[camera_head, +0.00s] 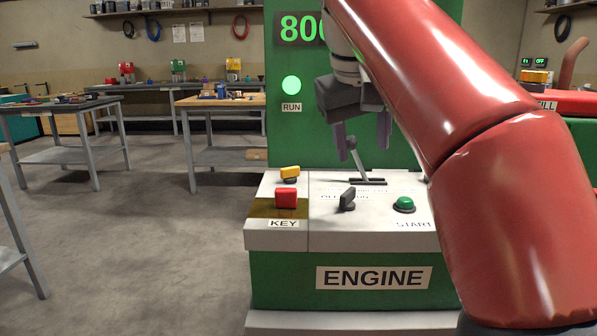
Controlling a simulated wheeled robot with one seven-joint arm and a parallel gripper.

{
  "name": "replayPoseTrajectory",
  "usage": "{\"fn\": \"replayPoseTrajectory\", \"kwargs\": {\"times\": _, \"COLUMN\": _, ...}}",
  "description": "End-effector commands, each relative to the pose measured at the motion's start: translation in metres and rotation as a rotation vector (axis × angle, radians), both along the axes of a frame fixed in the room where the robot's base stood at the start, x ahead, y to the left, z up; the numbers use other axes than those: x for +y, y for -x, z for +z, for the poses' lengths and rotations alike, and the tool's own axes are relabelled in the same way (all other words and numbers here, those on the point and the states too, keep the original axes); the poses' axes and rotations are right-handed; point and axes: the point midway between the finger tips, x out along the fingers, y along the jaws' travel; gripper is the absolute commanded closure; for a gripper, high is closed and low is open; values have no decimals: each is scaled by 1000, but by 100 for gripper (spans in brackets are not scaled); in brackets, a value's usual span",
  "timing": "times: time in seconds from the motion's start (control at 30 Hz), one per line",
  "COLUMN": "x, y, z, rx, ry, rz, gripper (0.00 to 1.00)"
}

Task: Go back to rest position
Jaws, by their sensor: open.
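My gripper (362,140) hangs above the engine console in the middle of the view. Its two purple-grey fingers are apart and point down. A grey lever (357,158) rises from a dark slot in the console top and shows between the fingers. I cannot tell whether a finger touches it. My red arm comes in from the right and hides the right part of the console and part of the green panel (290,140).
The console top (325,225) bears a red key block (286,197), a yellow knob (289,172), a black switch (347,200) and a green START button (404,204). A green RUN light (291,85) glows. Workbenches (70,105) stand at the left, with open floor (150,235) before them.

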Motion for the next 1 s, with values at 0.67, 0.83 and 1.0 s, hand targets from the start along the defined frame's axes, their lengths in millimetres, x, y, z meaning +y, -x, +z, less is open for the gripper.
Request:
{"fn": "replayPoseTrajectory", "kwargs": {"times": 0.67, "x": -21, "y": 36, "z": -55, "rx": -30, "ry": -33, "rz": 0, "gripper": 50}}
{"fn": "replayPoseTrajectory", "kwargs": {"times": 0.83, "x": -33, "y": 64, "z": -102, "rx": -50, "ry": -72, "rz": -14, "gripper": 50}}
{"fn": "replayPoseTrajectory", "kwargs": {"times": 1.0, "x": -47, "y": 105, "z": -173, "rx": -78, "ry": -137, "rz": -50, "gripper": 50}}
